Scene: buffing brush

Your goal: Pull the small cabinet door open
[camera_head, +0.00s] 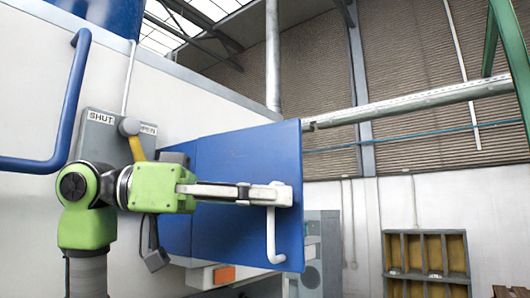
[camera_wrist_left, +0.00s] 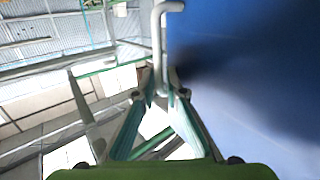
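The small cabinet door is a blue panel (camera_head: 230,150) on the white machine body in the head view. It appears swung outward, with its right edge standing clear of the body. A pale bar handle (camera_head: 271,240) is near that edge. The handle also shows at the top middle of the left wrist view (camera_wrist_left: 158,45), with the blue door (camera_wrist_left: 250,80) to its right. My left gripper (camera_head: 275,195) is at the handle's upper part. In the left wrist view its fingertips (camera_wrist_left: 161,90) close around the bar. My right gripper is not in view.
A large blue bent rail (camera_head: 70,105) is at the left on the white body. A SHUT/OPEN switch plate (camera_head: 100,118) with a yellow lever (camera_head: 136,147) sits behind my left arm. A wooden shelf (camera_head: 427,255) stands far right. Space right of the door looks open.

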